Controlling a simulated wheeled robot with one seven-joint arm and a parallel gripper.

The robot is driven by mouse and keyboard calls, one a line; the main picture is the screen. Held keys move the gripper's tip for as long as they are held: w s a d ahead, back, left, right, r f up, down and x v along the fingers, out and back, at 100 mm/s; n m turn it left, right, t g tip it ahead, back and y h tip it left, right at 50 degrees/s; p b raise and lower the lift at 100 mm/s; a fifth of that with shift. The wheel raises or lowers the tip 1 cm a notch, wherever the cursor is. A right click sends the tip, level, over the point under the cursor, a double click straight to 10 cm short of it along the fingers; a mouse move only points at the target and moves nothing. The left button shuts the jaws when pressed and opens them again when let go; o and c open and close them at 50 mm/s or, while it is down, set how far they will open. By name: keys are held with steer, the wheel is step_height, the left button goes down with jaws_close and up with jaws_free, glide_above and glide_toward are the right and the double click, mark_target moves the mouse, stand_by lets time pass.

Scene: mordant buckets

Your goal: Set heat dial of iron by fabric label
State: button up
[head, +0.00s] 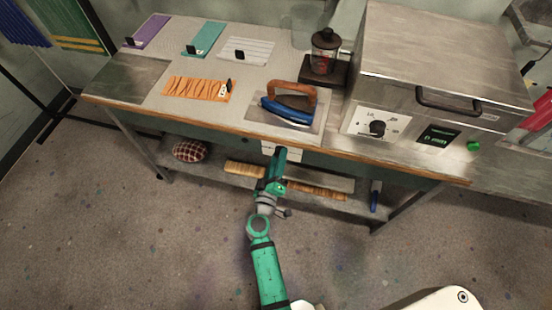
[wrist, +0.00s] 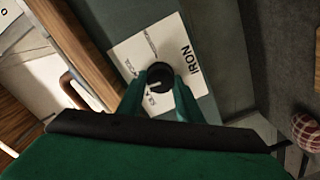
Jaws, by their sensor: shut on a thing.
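The iron's heat dial is a round black knob (wrist: 160,73) on a white plate (wrist: 188,73) marked IRON in the wrist view. My gripper (wrist: 161,86) is shut on it, one green finger on each side. Small words ring the knob; a light pointer mark shows at its lower left, near a word too small to read surely. In the head view my gripper (head: 277,160) is at the table's front, partly hiding the plate (head: 293,155). The blue iron (head: 290,108) with a wooden handle rests on the table. A wrinkled orange fabric (head: 196,89) bears a small black-and-white label (head: 228,86).
Purple (head: 148,31), teal (head: 204,39) and white (head: 247,51) cloths with black tags lie behind. A metal box (head: 440,60) with its own dial (head: 377,128) stands at right. A lower shelf holds a checkered cushion (head: 190,151). The floor in front is clear.

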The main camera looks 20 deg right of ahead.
steer(key=m, duration=0.4)
steer(key=shift+a+f+m, duration=0.15)
steer(key=shift+f+m, duration=0.05)
steer(key=shift+m, duration=0.2)
stand_by(0.4)
steer(key=o, duration=0.9)
steer(key=shift+o, duration=0.7)
steer(key=shift+r, duration=0.1)
steer(key=v, duration=1.1)
